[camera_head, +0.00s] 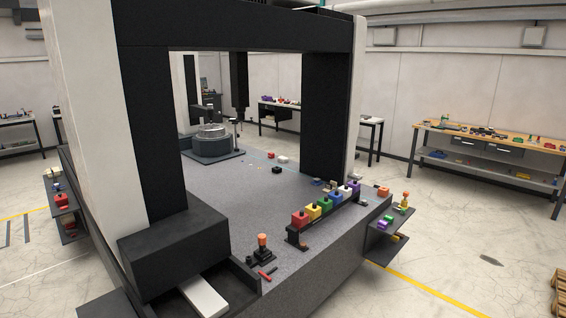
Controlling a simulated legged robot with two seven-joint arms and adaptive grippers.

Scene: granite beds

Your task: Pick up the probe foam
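I cannot tell for sure which thing is the probe foam. A row of coloured blocks, with a red block (299,217) at its near end, then yellow, green, blue, white and purple, stands on a dark rack (318,226) along the right edge of the granite bed (240,205). A small black block (277,170) and a small white block (283,159) lie farther back on the bed. An orange-topped black stand (262,248) is at the near edge with a red tool (268,274) beside it. Neither of my grippers is in view.
A black and white gantry (235,35) spans the bed, with a thick black base (172,245) at the near left. A round fixture (211,140) stands at the back. Side shelves (385,240) hold small parts. A workbench (490,145) stands right. The bed's middle is mostly clear.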

